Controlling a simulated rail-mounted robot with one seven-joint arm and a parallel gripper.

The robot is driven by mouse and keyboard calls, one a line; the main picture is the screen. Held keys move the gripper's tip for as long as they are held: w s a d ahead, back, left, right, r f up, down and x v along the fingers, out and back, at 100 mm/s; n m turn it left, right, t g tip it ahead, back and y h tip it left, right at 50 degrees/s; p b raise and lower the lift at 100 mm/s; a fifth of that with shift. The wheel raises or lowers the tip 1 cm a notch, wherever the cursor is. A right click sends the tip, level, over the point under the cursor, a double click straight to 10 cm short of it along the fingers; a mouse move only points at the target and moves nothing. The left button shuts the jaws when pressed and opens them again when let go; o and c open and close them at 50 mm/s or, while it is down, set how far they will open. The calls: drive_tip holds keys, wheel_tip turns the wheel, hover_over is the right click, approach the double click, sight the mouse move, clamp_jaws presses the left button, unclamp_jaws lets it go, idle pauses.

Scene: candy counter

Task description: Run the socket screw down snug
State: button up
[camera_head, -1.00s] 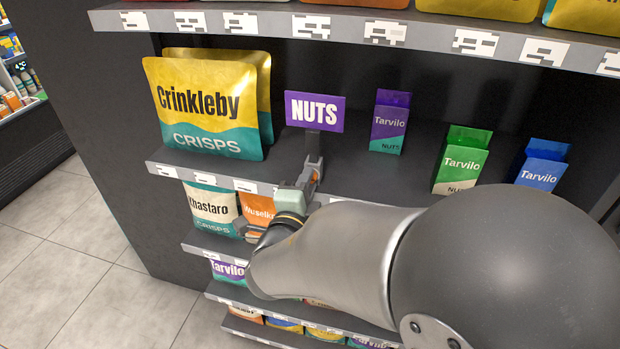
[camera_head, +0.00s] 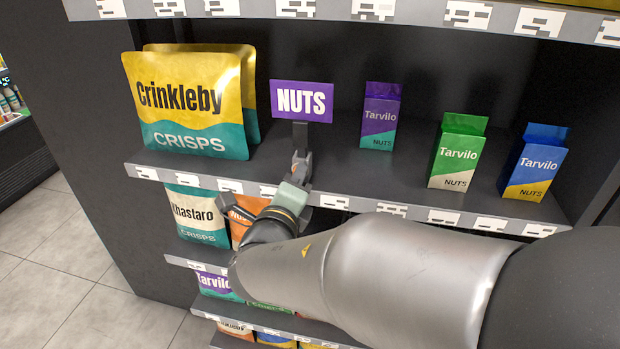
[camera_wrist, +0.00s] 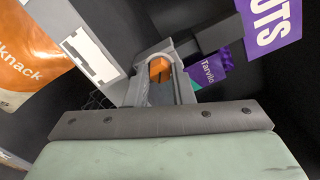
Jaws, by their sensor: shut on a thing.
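The purple NUTS sign (camera_head: 302,101) stands on a dark stem (camera_head: 300,135) at the front edge of the shelf. My gripper (camera_head: 299,167) is at the foot of this stem, at the shelf lip. In the wrist view, my gripper (camera_wrist: 168,75) is shut on a small orange piece (camera_wrist: 160,68) between its grey fingers. I cannot tell whether this piece is the screw's head or a tool on it. The sign (camera_wrist: 268,22) and its dark bracket (camera_wrist: 215,33) are just beyond the fingers. The screw's shank and socket are hidden.
Crinkleby crisps bags (camera_head: 190,105) stand left of the sign. A purple Tarvilo carton (camera_head: 381,115), a green one (camera_head: 457,152) and a blue one (camera_head: 534,163) stand to its right. The shelf above overhangs. Khastaro crisps (camera_head: 197,214) are on the shelf below.

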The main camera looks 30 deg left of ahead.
drive_tip(key=m+b, duration=0.6)
drive_tip(key=b, duration=0.1)
drive_tip(key=shift+m, duration=0.4)
drive_tip(key=m+b, duration=0.1)
drive_tip(key=b, duration=0.2)
drive_tip(key=shift+f, duration=0.4)
drive_tip(key=shift+r+m+b, duration=0.4)
drive_tip(key=shift+m+b, duration=0.4)
drive_tip(key=shift+m, duration=0.3)
